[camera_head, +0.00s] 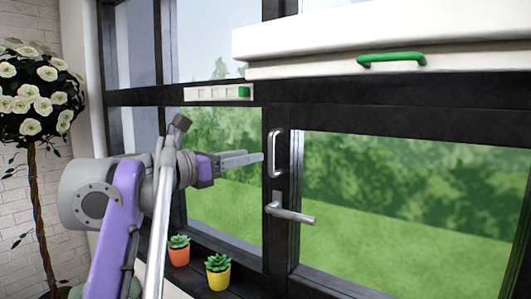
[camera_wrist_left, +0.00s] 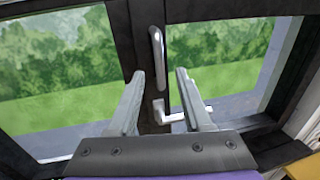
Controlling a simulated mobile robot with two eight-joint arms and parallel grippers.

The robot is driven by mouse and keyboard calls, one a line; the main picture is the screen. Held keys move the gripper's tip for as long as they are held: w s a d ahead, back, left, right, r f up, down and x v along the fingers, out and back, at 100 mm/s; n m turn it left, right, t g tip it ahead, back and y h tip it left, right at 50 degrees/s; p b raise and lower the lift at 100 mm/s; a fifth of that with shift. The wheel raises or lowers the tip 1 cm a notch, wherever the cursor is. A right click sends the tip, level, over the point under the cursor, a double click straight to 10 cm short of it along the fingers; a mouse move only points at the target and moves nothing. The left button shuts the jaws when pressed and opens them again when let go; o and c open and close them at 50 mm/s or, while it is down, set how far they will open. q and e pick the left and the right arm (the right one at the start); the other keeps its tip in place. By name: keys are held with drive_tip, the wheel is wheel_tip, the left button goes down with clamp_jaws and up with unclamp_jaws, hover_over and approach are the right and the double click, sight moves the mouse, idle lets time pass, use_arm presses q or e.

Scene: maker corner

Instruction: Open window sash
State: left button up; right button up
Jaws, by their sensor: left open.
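The window sash (camera_head: 278,245) has a dark frame and appears closed. A vertical silver pull handle (camera_head: 276,153) is mounted on its upright. A silver lever handle (camera_head: 290,213) sits below, its lever pointing right. My left gripper (camera_head: 259,157) is open and empty, its fingertips just left of the pull handle. In the left wrist view, the open fingers (camera_wrist_left: 160,74) flank the pull handle (camera_wrist_left: 157,55), which appears between and beyond the tips. Contact cannot be told. The lever handle (camera_wrist_left: 165,113) shows lower down between the fingers. My right gripper is not in view.
Potted succulents, one orange (camera_head: 179,251) and one yellow (camera_head: 218,273), stand on the sill below my left arm. A white box-like piece with a green handle (camera_head: 391,59) juts out at upper right. A white-flowered tree (camera_head: 36,95) stands at left. A white strip (camera_head: 217,93) is on the crossbar.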

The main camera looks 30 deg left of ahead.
sight(271, 168)
use_arm(q)
drive_tip(key=x, duration=0.8)
drive_tip(key=shift+w+f+p, duration=0.1)
drive_tip(key=shift+w+p, duration=0.15)
drive_tip(key=shift+p, duration=0.1)
clamp_jaws()
drive_tip(key=shift+s, duration=0.1)
idle(0.8)
